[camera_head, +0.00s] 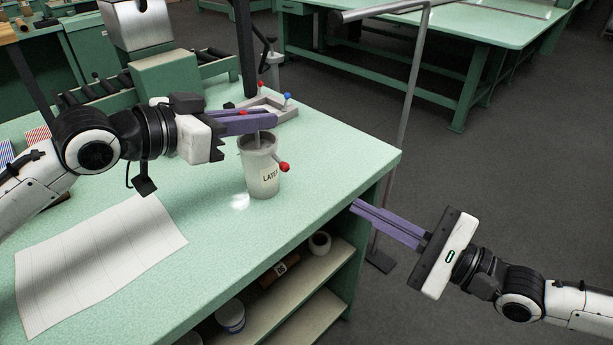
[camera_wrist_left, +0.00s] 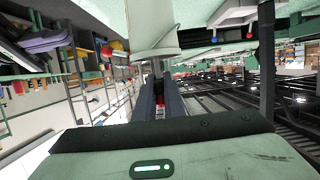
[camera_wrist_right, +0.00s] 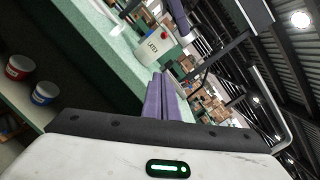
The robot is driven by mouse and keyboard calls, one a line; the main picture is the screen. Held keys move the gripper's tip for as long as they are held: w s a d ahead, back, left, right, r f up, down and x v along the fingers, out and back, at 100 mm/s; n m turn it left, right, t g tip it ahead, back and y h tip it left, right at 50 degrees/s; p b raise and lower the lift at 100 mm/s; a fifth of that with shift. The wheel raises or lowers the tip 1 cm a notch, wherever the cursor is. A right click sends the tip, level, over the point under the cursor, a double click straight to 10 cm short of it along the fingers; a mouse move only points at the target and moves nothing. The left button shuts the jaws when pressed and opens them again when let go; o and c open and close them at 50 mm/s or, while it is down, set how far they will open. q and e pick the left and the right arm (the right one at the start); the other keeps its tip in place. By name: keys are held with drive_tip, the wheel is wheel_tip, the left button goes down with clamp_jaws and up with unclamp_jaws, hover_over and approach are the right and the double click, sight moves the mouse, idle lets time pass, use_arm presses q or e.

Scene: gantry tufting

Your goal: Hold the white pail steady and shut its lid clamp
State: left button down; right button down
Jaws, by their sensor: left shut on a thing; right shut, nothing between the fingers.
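The white pail (camera_head: 262,178), marked LATEX, stands upright near the bench's right edge. It also shows in the right wrist view (camera_wrist_right: 153,47). A lever with a red knob (camera_head: 283,167) sticks out from the pail's right side; I cannot tell how far its clamp is closed. My left gripper (camera_head: 273,121) is above the pail, its purple fingers shut on a thin grey upright piece (camera_head: 257,141) at the pail's top. In the left wrist view the pail (camera_wrist_left: 152,25) is close beyond the fingertips. My right gripper (camera_head: 357,208) is shut and empty, off the bench edge, apart from the pail.
A grey fixture (camera_head: 283,113) with red and blue knobs stands behind the pail. A lined sheet (camera_head: 90,265) lies on the green bench (camera_head: 215,255). A metal pole stand (camera_head: 408,115) rises beyond my right gripper. Tubs (camera_wrist_right: 44,92) sit on the shelf below.

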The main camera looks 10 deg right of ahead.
sight(280, 162)
drive_tip(key=x, duration=0.9)
drive_tip(key=shift+r, duration=0.25)
drive_tip(key=shift+w+a+r, duration=0.1)
drive_tip(key=shift+a+r, duration=0.1)
drive_tip(key=shift+a, duration=0.25)
drive_tip(key=shift+a+r, duration=0.25)
drive_tip(key=shift+a, duration=0.15)
drive_tip(key=shift+s+a+r, duration=0.2)
drive_tip(key=shift+a+r, duration=0.15)
drive_tip(key=shift+r, duration=0.1)
drive_tip(key=shift+s+a+r, duration=0.25)
drive_tip(key=shift+a+r, duration=0.05)
drive_tip(key=shift+r, duration=0.2)
